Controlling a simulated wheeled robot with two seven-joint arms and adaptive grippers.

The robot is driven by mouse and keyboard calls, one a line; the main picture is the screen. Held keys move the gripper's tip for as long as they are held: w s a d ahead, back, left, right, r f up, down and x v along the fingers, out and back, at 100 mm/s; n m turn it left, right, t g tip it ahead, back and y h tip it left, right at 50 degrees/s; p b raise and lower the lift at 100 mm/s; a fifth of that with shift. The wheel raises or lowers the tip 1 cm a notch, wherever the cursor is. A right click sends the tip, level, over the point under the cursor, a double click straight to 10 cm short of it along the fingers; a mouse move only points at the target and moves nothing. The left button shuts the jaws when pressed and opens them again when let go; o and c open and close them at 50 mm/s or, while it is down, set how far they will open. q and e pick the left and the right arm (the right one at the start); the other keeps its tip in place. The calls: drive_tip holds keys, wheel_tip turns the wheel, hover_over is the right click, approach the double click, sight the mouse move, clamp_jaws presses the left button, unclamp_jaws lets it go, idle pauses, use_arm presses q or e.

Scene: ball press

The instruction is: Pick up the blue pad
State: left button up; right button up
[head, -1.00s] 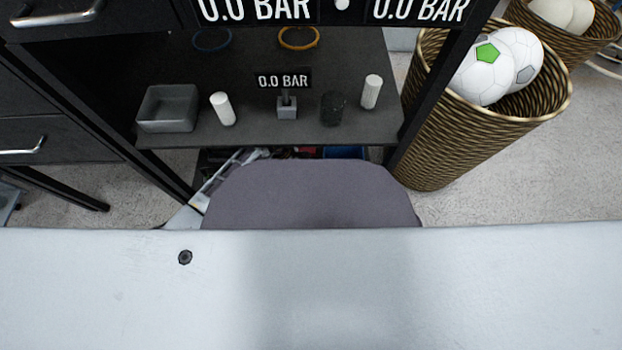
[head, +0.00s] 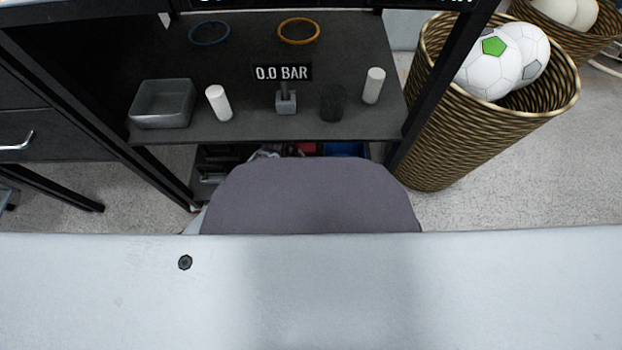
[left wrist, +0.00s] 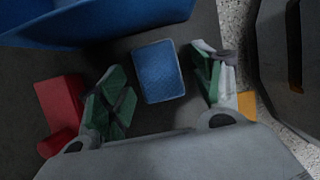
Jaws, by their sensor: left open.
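The blue pad (left wrist: 158,72) is a small textured blue block on a dark surface in the left wrist view. My left gripper (left wrist: 160,88) is open, with one green-padded finger on each side of the pad. The pad lies between and slightly beyond the fingers, with gaps visible on both sides; I cannot tell the height of the fingers above it. I cannot make out the pad or my left gripper in the head view, where the lower shelf is mostly hidden. My right gripper is in neither view.
A blue bin (left wrist: 95,22) lies beyond the pad. A red block (left wrist: 60,108) is left of the fingers and a yellow piece (left wrist: 247,104) right. In the head view, the upper shelf (head: 250,130) holds a grey tray (head: 162,103); a wicker basket (head: 470,125) stands right.

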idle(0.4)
use_arm(q)
drive_tip(key=c, duration=0.9)
drive_tip(key=shift+c, duration=0.7)
drive_tip(key=shift+r, duration=0.15)
